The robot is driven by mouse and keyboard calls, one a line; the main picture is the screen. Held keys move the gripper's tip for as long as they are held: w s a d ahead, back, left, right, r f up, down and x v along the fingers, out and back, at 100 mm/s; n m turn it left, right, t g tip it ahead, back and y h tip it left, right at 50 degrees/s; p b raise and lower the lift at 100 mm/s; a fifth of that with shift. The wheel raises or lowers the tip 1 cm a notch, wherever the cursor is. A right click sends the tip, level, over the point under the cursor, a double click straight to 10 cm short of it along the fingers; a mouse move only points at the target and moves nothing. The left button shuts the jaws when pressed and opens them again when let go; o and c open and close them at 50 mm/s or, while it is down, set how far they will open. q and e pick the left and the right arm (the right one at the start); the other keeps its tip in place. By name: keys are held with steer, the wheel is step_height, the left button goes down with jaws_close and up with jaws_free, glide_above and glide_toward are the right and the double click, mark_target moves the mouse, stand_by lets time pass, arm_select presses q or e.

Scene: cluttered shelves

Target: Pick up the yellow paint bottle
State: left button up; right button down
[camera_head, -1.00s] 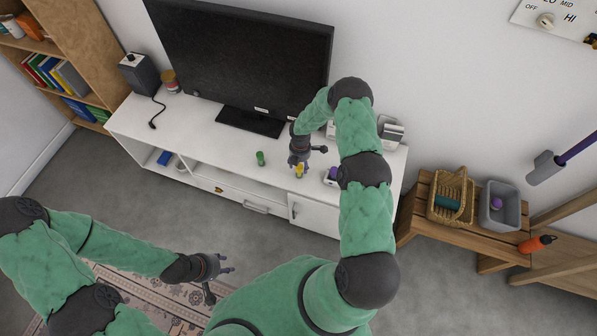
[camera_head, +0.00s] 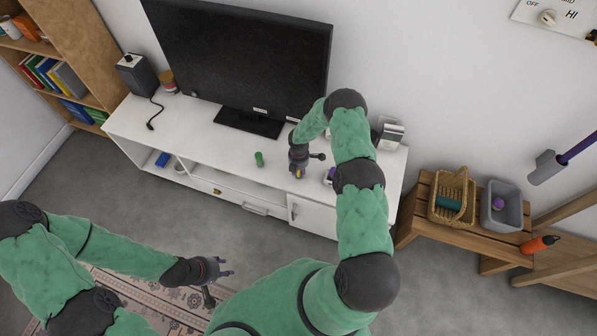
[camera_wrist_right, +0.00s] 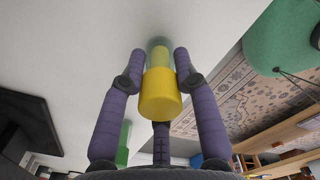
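The yellow paint bottle (camera_head: 299,175) stands near the front edge of the white TV cabinet (camera_head: 203,152), mostly hidden under my right gripper in the head view. In the right wrist view the bottle (camera_wrist_right: 160,95) shows a yellow end and a greenish, see-through far part. My right gripper (camera_head: 299,170) is open around it, as the right wrist view (camera_wrist_right: 159,60) also shows, with a finger on each side. Whether the fingers touch it is unclear. My left gripper (camera_head: 222,279) is open and empty, low over the floor and rug.
A green bottle (camera_head: 259,159) stands left of my right gripper. A white and purple item (camera_head: 329,177) is close on its right. The TV (camera_head: 240,60) stands behind. A wooden bench with a basket (camera_head: 450,198) and grey bin (camera_head: 500,207) is at right.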

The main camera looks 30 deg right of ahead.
stand_by(0.3)
steer(key=shift+r, duration=0.45)
step_height(320, 180, up, 2)
steer(key=shift+r+p, duration=0.25)
steer(key=shift+p, duration=0.45)
steer(key=s+d+r+p, duration=0.1)
steer(key=s+r, duration=0.3)
steer(key=s, duration=0.3)
steer(key=s+d+r+p, duration=0.1)
steer(key=s+r, duration=0.4)
steer(key=s, duration=0.1)
steer(key=shift+s+d+r, duration=0.25)
steer(key=shift+s+r, duration=0.05)
steer(key=shift+s, duration=0.1)
